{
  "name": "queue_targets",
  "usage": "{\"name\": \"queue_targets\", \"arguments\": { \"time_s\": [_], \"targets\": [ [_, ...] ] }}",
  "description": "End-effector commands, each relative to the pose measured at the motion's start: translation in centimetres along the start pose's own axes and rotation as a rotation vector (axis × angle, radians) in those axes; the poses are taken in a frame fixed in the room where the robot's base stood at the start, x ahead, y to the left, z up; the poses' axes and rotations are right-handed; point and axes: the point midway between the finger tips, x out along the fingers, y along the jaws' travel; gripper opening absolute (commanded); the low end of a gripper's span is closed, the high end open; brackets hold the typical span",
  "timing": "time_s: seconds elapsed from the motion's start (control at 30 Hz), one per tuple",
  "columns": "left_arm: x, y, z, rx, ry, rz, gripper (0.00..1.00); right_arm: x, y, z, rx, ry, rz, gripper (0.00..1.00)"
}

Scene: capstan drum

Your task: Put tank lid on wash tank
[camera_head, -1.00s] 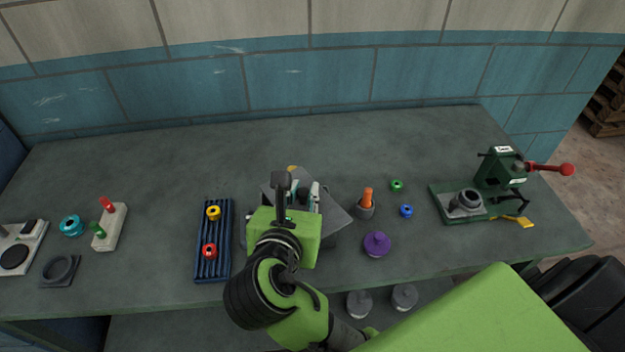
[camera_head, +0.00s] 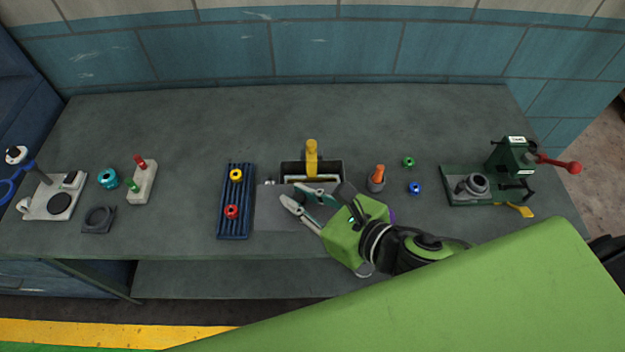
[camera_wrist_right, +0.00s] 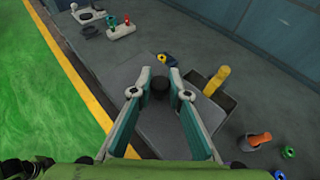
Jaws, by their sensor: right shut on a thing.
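The wash tank (camera_head: 344,168) is a dark open box at the middle of the bench, with a yellow upright piece (camera_head: 312,155) at it. The tank lid (camera_head: 268,212) is a flat grey plate, in front and to the left of the tank, leaving the opening partly uncovered. My right gripper (camera_head: 292,195) is shut on the lid's dark knob, which shows between the fingers in the right wrist view (camera_wrist_right: 159,86). Whether the lid touches the bench I cannot tell. My left gripper is not in view.
A blue ribbed rack (camera_head: 234,210) with a yellow and a red ring lies just left of the lid. An orange-topped cup (camera_head: 376,180) stands right of the tank. A green press (camera_head: 490,180) is far right. The back of the bench is clear.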

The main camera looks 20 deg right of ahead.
Motion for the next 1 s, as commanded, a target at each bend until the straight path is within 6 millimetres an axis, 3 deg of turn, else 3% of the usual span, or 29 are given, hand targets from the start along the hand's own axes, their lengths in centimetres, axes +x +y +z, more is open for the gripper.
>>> {"name": "queue_targets", "arguments": {
  "time_s": [0.1, 0.5, 0.6, 0.8, 1.0],
  "targets": [
    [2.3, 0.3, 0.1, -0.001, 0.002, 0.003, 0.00, 1.4, -1.3, -0.9, -0.006, -0.007, -0.001, 0.00],
    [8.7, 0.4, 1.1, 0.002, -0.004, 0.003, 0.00, 4.8, -5.5, -1.9, -0.006, -0.007, -0.003, 0.00],
    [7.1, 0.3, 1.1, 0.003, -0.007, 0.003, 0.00, 6.2, -7.8, -1.7, -0.001, 0.000, -0.009, 0.00],
    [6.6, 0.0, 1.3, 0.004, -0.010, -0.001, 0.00, 8.9, -9.9, -4.4, 0.002, 0.000, -0.004, 0.00],
    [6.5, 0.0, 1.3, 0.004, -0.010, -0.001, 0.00, 10.1, -10.9, -5.5, -0.001, -0.003, -0.002, 0.00]
  ]
}}
